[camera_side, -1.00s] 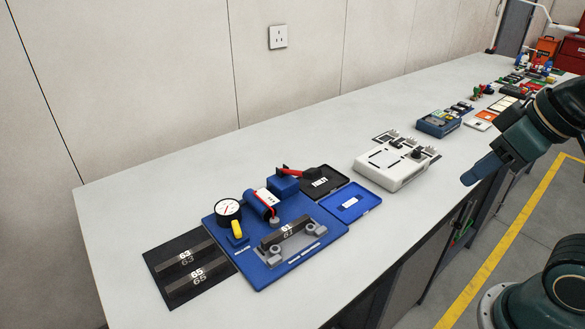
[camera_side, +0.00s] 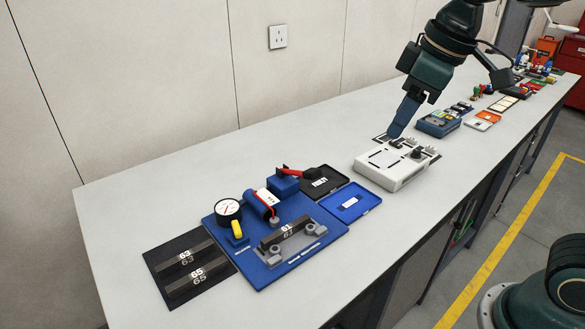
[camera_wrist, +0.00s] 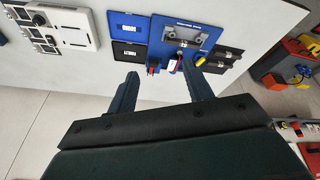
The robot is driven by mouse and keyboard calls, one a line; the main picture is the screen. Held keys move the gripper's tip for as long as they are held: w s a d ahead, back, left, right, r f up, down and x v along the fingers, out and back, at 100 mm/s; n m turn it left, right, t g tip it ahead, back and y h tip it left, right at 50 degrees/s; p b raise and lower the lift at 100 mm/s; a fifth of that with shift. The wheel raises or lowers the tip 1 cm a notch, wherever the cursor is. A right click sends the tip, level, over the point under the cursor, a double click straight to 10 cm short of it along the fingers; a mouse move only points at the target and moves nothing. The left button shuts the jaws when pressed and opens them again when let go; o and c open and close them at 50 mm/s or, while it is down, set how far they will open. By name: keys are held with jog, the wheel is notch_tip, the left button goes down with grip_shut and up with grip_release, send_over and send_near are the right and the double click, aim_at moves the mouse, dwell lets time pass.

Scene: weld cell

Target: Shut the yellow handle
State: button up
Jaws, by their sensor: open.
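The yellow handle (camera_side: 237,229) stands on the blue fixture board (camera_side: 225,272), just below the round gauge (camera_side: 228,210) in the side view. In the wrist view the yellow handle (camera_wrist: 200,58) shows near the tip of the right finger. My gripper (camera_side: 391,137) is in the air by the white box in the side view, well to the right of the yellow handle. In the wrist view my gripper (camera_wrist: 161,84) has its two fingers wide apart, with nothing between them.
A red handle (camera_side: 292,171) sits by a blue block at the board's back edge. Black and blue trays (camera_side: 378,198) lie right of it, then the white box (camera_side: 380,178). A bar clamped on the board is marked 61. A dark mat (camera_side: 157,262) lies left.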

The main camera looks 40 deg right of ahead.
jog(key=w+a+n+g, duration=0.1)
jog(key=w+a+n, duration=0.25)
jog(key=w, duration=0.45)
jog(key=n+g, duration=0.3)
jog(key=n, duration=0.3)
send_over(236, 226)
notch_tip(236, 226, down, 13)
jog(key=shift+h, duration=0.3)
jog(key=shift+f, duration=6.85)
jog(key=c, duration=0.7)
